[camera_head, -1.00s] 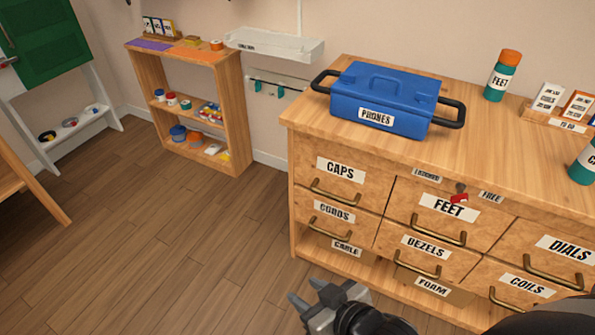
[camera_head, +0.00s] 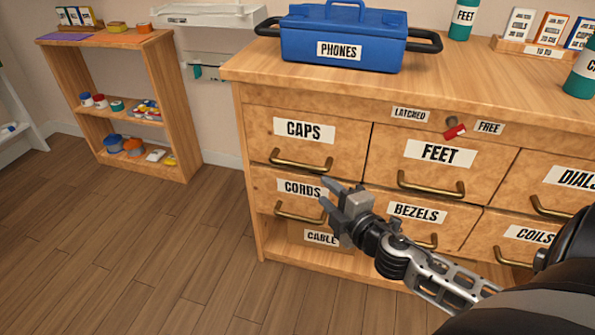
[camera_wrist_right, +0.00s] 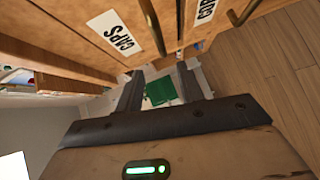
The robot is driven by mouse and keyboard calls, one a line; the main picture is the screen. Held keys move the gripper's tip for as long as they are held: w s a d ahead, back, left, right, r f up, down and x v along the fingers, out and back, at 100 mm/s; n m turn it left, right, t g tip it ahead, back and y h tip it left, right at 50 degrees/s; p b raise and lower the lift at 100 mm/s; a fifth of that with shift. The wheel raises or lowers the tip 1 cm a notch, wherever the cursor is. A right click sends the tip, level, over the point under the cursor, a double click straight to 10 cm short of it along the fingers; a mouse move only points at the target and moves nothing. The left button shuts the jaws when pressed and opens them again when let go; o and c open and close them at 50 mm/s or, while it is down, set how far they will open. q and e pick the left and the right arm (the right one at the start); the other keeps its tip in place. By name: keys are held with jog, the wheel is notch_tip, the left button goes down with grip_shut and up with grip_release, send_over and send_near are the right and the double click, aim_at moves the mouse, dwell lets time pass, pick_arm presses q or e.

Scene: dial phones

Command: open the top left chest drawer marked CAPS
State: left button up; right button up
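The CAPS drawer (camera_head: 267,144) is the top left drawer of the wooden chest, shut, with a white label and a brass bar handle (camera_head: 301,163). My right gripper (camera_head: 325,194) is open and empty in front of the chest, just below and right of that handle, near the CORDS label. In the right wrist view its two fingers (camera_wrist_right: 158,88) are apart, with the CAPS label (camera_wrist_right: 115,33) and a brass handle (camera_wrist_right: 152,25) ahead of them. No contact with the handle is visible. My left gripper is out of view.
A red latch tab (camera_head: 455,131) sits between LATCHED and FREE labels; its setting is unclear. The CORDS drawer (camera_head: 262,192) is directly below, and the FEET drawer (camera_head: 385,160) is to the right. A blue PHONES case (camera_head: 345,40) stands on top. Floor left of the chest is clear.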

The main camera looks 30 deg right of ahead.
aim_at(300, 168)
jog(key=w, duration=0.4)
jog(key=w+f+b, duration=0.1)
jog(key=w, duration=0.4)
jog(key=w+d+f, duration=0.1)
jog(key=w, duration=0.3)
jog(key=shift+w+b, duration=0.35)
jog(key=shift+b, duration=0.05)
grip_shut()
